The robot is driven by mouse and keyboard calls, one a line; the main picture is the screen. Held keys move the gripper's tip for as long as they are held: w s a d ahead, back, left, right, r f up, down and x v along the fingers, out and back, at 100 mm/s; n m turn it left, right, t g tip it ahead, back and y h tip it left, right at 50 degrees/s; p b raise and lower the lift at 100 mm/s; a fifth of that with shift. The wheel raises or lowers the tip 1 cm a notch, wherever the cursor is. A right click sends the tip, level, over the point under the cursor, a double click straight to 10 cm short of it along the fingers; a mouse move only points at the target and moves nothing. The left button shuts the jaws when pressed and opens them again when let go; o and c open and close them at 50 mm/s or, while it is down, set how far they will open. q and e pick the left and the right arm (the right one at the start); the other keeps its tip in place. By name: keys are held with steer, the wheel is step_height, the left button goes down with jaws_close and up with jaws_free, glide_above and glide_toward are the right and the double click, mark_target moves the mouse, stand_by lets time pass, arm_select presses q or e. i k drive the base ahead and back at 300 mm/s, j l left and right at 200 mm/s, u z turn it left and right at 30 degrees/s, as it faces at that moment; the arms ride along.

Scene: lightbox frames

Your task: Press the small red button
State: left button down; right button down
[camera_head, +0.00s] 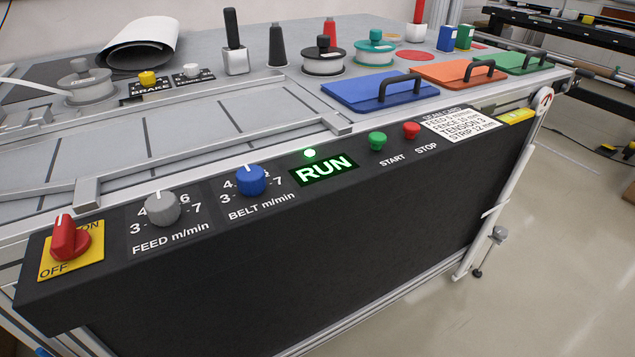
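The small red button (411,130) stands on the sloped black control panel (300,250), above the word STOP. A green button (377,141) stands just left of it, above the word START. A lit green RUN sign (323,170) with a glowing green lamp (309,153) is further left. Nothing covers the red button. Neither of my grippers shows in this view.
A red rotary switch (69,238), a grey knob (163,208) and a blue knob (251,180) line the panel's left part. Blue (365,90), orange (450,72) and green (520,62) handled lids lie behind the buttons. Open floor (560,220) is at right.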

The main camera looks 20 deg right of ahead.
mark_target(410, 129)
steer(key=z, duration=1.25)
